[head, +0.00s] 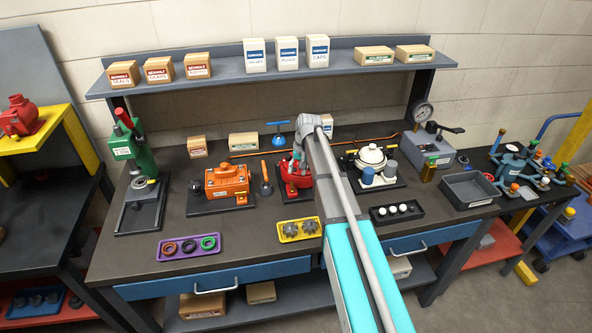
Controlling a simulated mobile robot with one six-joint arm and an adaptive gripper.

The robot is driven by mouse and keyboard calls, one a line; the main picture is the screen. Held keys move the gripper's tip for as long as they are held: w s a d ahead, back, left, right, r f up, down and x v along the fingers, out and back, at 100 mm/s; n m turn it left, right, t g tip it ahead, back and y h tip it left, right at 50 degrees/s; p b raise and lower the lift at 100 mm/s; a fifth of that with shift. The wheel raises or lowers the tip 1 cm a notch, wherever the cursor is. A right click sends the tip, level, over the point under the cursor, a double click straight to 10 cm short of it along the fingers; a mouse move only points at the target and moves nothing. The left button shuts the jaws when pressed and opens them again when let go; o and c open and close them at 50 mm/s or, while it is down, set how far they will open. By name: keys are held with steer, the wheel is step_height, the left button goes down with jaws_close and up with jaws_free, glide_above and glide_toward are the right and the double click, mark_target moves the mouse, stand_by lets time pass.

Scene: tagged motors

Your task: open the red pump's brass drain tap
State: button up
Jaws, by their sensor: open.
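A red pump (291,187) sits on a dark base plate in the middle of the workbench, partly hidden behind my arm. Its brass drain tap cannot be made out; the arm or the pump body may hide it. My gripper (298,161) is small in the head view, at the top of the red pump and pointing down. It is open, and nothing shows between its fingers. I cannot tell whether it touches the pump. Another red pump-like unit (21,118) stands on a yellow stand at the far left.
An orange motor (227,184) and an orange-handled tool (265,178) stand left of the pump. A white-lidded unit (371,157) is close on its right. A yellow tray of gears (298,230) lies in front. A shelf (225,73) with boxes runs behind.

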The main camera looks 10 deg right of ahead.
steer(key=shift+r+p, duration=1.85)
steer(key=shift+r, duration=0.3)
steer(key=s+f+n+h+b, duration=0.1)
steer(key=s+f+b, duration=0.2)
steer(key=s, duration=1)
steer(key=s+a+f+h+b, duration=0.1)
steer(key=s+f+b, duration=0.3)
steer(key=s, duration=1)
steer(key=shift+a+f+n, duration=0.2)
steer(key=shift+f+n, duration=0.1)
steer(key=shift+n, duration=0.1)
steer(key=shift+s, duration=0.25)
